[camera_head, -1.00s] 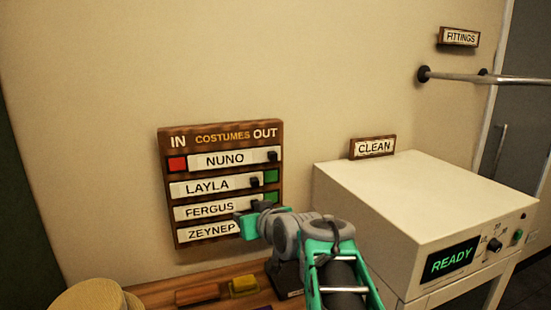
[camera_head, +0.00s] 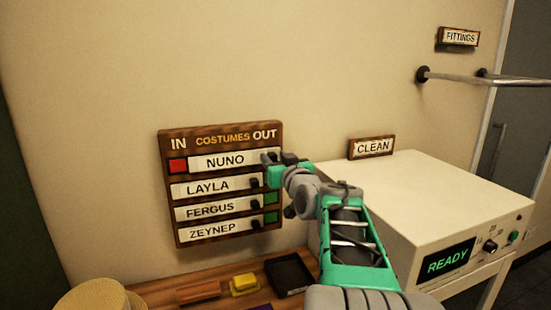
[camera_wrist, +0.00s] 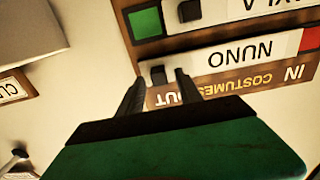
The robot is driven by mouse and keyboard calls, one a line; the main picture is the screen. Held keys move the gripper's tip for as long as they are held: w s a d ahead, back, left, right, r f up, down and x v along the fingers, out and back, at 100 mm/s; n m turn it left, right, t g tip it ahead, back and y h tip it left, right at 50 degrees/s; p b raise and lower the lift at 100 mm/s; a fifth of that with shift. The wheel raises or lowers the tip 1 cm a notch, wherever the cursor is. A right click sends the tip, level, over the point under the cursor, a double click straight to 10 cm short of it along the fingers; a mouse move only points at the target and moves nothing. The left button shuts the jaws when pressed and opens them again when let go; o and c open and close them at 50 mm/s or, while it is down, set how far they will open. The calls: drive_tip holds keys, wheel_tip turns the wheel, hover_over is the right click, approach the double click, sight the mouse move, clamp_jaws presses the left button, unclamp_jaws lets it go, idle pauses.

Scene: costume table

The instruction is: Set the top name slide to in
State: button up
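The board (camera_head: 163,205) on the wall has IN at its left and OUT at its right. The top name slide, NUNO (camera_head: 225,161), sits toward OUT, with a red square (camera_head: 178,166) uncovered at its left. My gripper (camera_head: 275,158) is at the slide's right end and hides part of it in the head view. In the wrist view, where the board appears upside down, my open fingers (camera_wrist: 157,82) stand on either side of the NUNO slide's dark knob (camera_wrist: 158,74). I cannot tell whether they touch it.
The LAYLA slide (camera_head: 208,187), FERGUS slide (camera_head: 210,210) and ZEYNEP slide (camera_head: 212,230) sit toward IN below. A white machine (camera_head: 430,200) reading READY stands at the right. A shelf below holds a yellow item (camera_head: 244,284) and a black tray (camera_head: 290,273).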

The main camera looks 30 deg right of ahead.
clamp_jaws()
idle(1.3)
